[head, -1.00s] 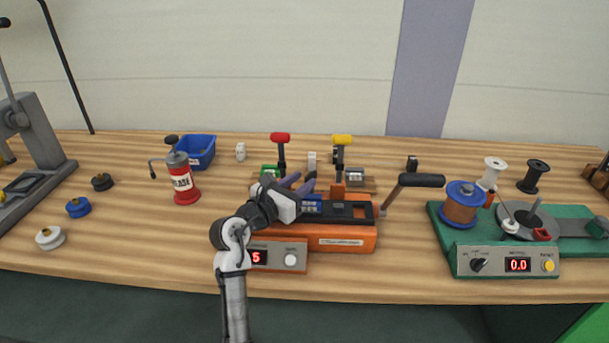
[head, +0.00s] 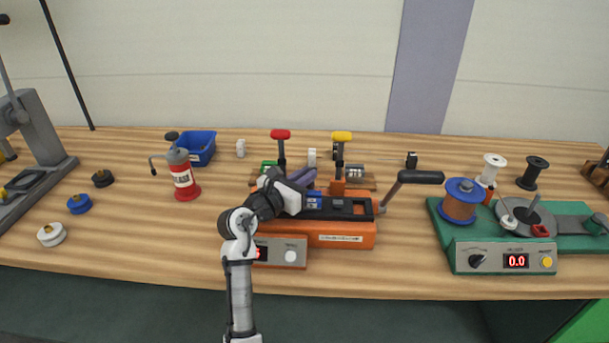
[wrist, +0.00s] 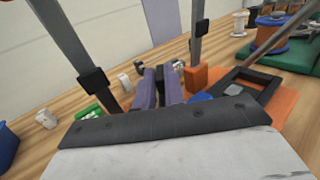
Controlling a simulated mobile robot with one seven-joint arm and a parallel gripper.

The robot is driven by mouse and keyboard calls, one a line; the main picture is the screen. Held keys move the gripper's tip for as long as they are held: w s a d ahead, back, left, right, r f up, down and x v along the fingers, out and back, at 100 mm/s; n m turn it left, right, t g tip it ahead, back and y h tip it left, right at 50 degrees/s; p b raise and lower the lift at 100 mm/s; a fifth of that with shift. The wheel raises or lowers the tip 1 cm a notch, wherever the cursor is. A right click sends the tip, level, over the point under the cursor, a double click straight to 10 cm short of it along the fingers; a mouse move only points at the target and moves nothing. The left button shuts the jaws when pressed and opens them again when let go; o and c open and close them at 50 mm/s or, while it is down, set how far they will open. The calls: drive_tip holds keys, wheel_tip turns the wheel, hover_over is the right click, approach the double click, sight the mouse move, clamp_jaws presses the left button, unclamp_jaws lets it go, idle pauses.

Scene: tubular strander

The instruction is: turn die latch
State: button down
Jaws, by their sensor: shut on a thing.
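The orange machine (head: 345,241) stands at the middle of the bench, with a black top, blue part (head: 314,202) and two upright levers, one red-topped (head: 280,135) and one yellow-topped (head: 341,137). My gripper (head: 306,177) is over the machine's left part, between the levers. In the wrist view its two purple fingers (wrist: 160,86) are close together, shut on a small part that they mostly hide. It appears to be the die latch, but its shape and angle cannot be made out. An orange block (wrist: 195,79) stands just right of the fingers.
A black-gripped crank handle (head: 415,177) sticks out at the machine's right. A green winding unit (head: 470,258) with spools is further right.

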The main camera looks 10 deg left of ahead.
drive_tip(key=shift+w+a+r+m+g+h+p, duration=0.15)
drive_tip(key=shift+r+m+g+h+p, duration=0.25)
drive_tip(key=shift+h+p, duration=0.6)
drive_tip(key=m+g+h, duration=0.1)
drive_tip(key=m, duration=0.1)
drive_tip(key=f+m+g+h+p, duration=0.1)
drive_tip(key=g+h, duration=0.1)
drive_tip(key=shift+w+a+m+g+h, duration=0.2)
drive_tip(key=shift+m+g+h, duration=0.1)
drive_tip(key=shift+m, duration=0.1)
drive_tip(key=c, duration=1.5)
unclamp_jaws()
drive_tip(key=shift+s+r, duration=0.1)
drive_tip(key=shift+r, duration=0.1)
